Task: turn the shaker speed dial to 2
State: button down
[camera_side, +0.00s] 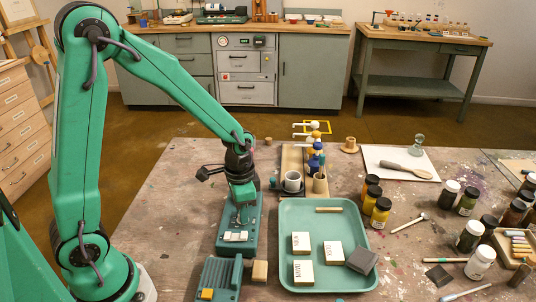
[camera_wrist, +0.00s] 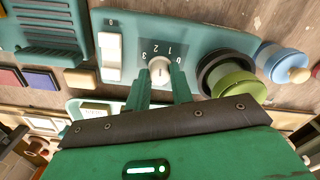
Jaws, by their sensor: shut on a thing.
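The shaker is a teal unit (camera_side: 232,252) on the table below my arm; it also shows in the wrist view (camera_wrist: 215,38). Its speed dial (camera_wrist: 160,68) is a small pale knob on a dark plate marked 0 to 3. My gripper (camera_wrist: 160,82) is shut on the dial, one finger on each side; in the side view my gripper (camera_side: 242,203) is low over the shaker. The fingers partly cover the dial, and I cannot tell which number it points at. A white rocker switch (camera_wrist: 111,50) sits left of the dial.
A dark ring with a green cup-like part (camera_wrist: 238,84) stands right of the dial. A teal ribbed unit (camera_side: 218,278) lies in front of the shaker. A teal tray (camera_side: 327,282) with several labelled blocks is close on the right. Paint jars (camera_side: 380,212) stand beyond it.

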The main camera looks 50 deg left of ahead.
jog(key=shift+n, duration=1.2)
jog(key=c, duration=1.2)
grip_release()
jog(key=shift+c, duration=0.2)
jog(key=shift+r, duration=0.15)
jog(key=shift+r, duration=3.8)
